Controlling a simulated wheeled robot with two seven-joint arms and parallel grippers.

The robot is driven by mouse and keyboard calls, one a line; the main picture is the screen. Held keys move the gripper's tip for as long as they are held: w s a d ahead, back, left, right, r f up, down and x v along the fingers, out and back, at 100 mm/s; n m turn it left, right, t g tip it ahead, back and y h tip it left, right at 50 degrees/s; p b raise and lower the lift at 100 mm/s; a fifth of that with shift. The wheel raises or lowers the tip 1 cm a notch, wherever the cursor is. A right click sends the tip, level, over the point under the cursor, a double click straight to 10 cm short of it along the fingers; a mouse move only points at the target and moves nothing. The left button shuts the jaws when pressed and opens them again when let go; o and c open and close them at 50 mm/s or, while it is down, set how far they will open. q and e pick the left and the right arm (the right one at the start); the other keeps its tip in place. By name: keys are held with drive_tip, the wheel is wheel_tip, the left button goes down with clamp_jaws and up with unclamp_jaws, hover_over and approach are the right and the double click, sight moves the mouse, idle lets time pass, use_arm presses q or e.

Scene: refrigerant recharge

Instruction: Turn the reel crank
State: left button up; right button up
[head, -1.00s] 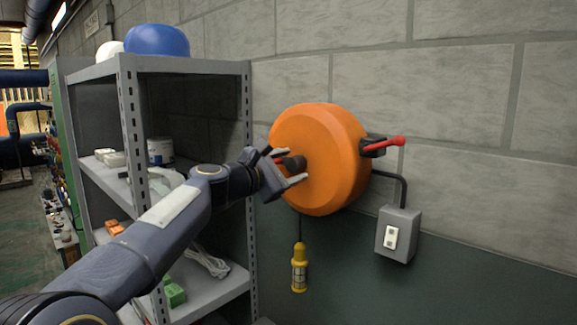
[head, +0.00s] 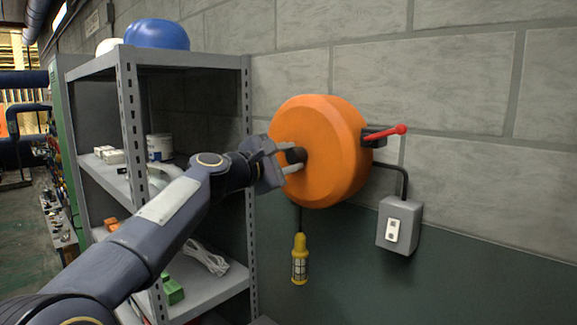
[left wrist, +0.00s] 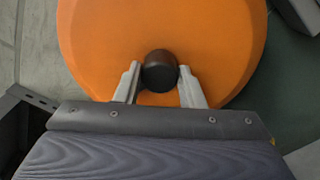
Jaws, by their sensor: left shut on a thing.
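The orange reel (head: 338,150) is mounted on the block wall, and it fills the upper part of the left wrist view (left wrist: 220,40). Its crank has a dark round knob (left wrist: 159,72) on the reel's face, which shows in part in the head view (head: 298,155). My left gripper (head: 288,158) is shut on the crank knob, with one finger on each side of it in the left wrist view (left wrist: 159,84). The rest of the crank is hidden behind the knob and gripper. My right gripper is not in view.
A red lever (head: 388,133) sticks out at the reel's right side. A yellow work lamp (head: 300,260) hangs below the reel. A grey switch box (head: 398,226) is on the wall at right. A metal shelf (head: 185,62) with a blue helmet (head: 157,34) stands close on the left.

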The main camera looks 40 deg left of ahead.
use_arm(q)
drive_tip(key=m+b, duration=0.2)
drive_tip(key=m, duration=0.1)
drive_tip(key=m+b, duration=0.1)
drive_tip(key=shift+f+m, duration=0.25)
drive_tip(key=shift+m, duration=0.15)
drive_tip(key=m+b, duration=0.3)
drive_tip(key=shift+m, duration=0.4)
drive_tip(key=m+b, duration=0.2)
drive_tip(key=m, duration=0.2)
drive_tip(key=shift+h, duration=0.3)
drive_tip(key=shift+m+b, duration=0.7)
drive_tip(key=shift+m, duration=0.6)
drive_tip(key=o, duration=1)
drive_tip(key=shift+r, duration=0.1)
